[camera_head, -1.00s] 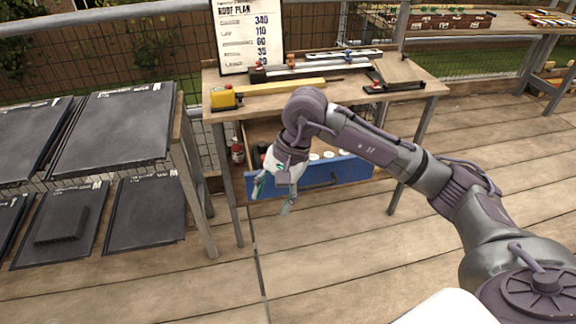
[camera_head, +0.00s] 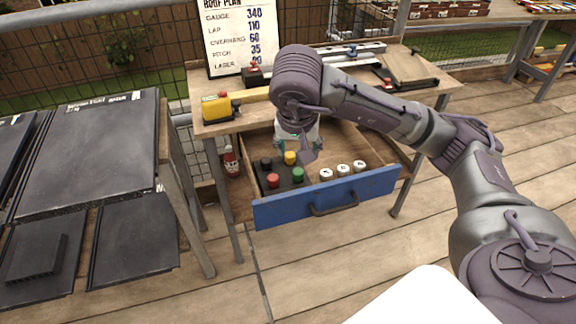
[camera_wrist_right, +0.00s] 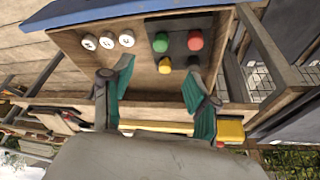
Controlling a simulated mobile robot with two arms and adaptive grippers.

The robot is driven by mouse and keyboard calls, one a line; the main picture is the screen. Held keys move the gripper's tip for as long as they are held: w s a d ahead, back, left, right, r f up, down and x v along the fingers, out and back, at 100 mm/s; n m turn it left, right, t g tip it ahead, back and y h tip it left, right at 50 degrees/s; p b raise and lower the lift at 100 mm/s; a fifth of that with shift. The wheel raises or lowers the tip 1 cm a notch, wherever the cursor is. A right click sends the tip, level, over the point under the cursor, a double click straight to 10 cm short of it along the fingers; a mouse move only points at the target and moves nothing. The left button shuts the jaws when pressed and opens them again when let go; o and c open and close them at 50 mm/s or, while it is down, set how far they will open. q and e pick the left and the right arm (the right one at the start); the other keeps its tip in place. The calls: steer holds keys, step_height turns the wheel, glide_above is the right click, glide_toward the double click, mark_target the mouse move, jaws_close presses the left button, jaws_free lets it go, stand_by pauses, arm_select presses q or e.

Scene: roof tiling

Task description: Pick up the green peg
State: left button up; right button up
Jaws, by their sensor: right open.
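The green peg (camera_head: 298,174) stands in a dark holder (camera_head: 285,186) inside the open blue-fronted drawer (camera_head: 270,212). A red peg (camera_head: 273,181) is on its left and a yellow peg (camera_head: 290,158) is behind it. My right gripper (camera_head: 297,149) is open and empty above the back part of the drawer, pointing down. In the right wrist view, the green peg (camera_wrist_right: 160,42) lies beyond the open fingertips (camera_wrist_right: 158,76), with the yellow peg (camera_wrist_right: 165,65) nearer the gap between them. My left gripper is not in view.
Three white-topped lettered pegs (camera_head: 343,170) stand right of the green peg. The table top (camera_head: 228,122) overhangs the drawer's back, close to my arm. A red bottle (camera_head: 231,162) stands left of the drawer.

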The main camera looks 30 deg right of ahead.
steer(key=b, duration=0.1)
glide_above(298, 172)
steer(key=s+a, duration=0.1)
steer(key=s, duration=0.1)
step_height(298, 172, down, 8)
steer(key=shift+s+a+r, duration=0.15)
steer(key=shift+r, duration=0.1)
steer(key=x, duration=0.4)
steer(key=shift+w+f+b, duration=0.2)
steer(key=shift+w+b, duration=0.15)
steer(key=shift+w, duration=0.05)
steer(key=shift+w+f, duration=0.15)
steer(key=shift+f, duration=0.2)
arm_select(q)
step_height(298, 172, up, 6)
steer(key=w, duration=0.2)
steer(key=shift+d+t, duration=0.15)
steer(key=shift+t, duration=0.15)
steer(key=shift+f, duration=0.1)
arm_select(e)
steer(key=c, duration=0.9)
